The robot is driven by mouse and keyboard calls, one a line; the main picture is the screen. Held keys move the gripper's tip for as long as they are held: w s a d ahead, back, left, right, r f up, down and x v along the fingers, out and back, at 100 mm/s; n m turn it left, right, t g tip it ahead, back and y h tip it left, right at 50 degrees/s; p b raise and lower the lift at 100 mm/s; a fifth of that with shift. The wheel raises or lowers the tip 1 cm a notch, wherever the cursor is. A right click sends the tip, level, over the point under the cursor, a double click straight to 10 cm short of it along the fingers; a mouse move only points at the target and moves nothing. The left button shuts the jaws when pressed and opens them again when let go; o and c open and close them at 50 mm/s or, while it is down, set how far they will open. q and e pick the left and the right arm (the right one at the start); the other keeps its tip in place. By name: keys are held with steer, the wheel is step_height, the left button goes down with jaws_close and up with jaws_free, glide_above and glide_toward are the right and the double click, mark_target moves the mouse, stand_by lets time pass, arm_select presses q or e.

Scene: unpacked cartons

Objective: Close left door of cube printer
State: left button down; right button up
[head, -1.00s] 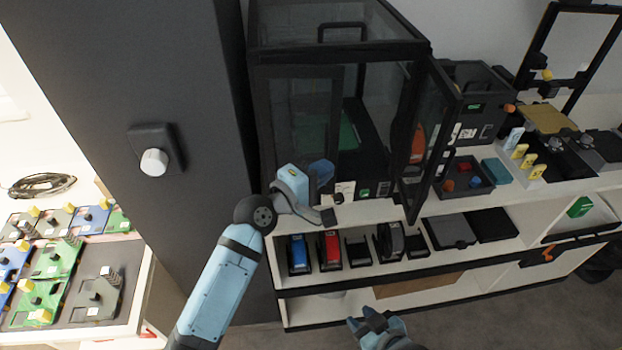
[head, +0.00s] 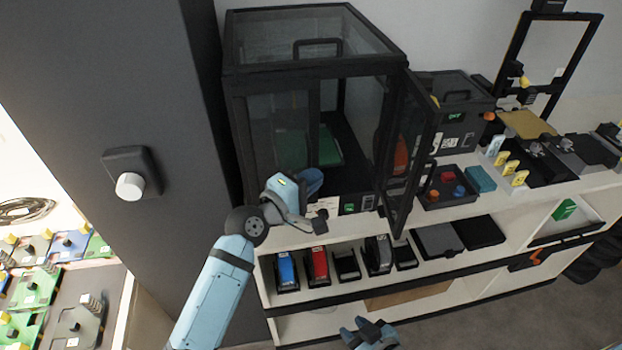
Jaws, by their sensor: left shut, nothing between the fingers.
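The cube printer (head: 315,65) is a black-framed, clear-walled box on the shelf top. Its left door (head: 282,125) is a clear panel in a dark frame, at or near the front plane; I cannot tell whether it is fully shut. The right door (head: 412,150) stands swung outward. My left gripper (head: 312,181) is shut and empty, at the lower front of the printer near the left door's lower free corner. The wrist hides that corner, so contact is unclear. My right gripper (head: 370,334) is low at the bottom edge, away from the printer; its jaw state is unclear.
A dark pillar (head: 110,90) with a white knob stands close left of the printer. A black box (head: 455,110) and a tray (head: 447,187) of coloured parts lie right of the open door. Spools and small bins fill the shelf below.

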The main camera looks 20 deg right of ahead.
arm_select(q)
steer(key=shift+w+a, duration=0.1)
steer(key=shift+a, duration=0.1)
steer(key=b+v, duration=0.2)
steer(key=v, duration=1.1)
steer(key=shift+s+a, duration=0.15)
steer(key=shift+s, duration=0.15)
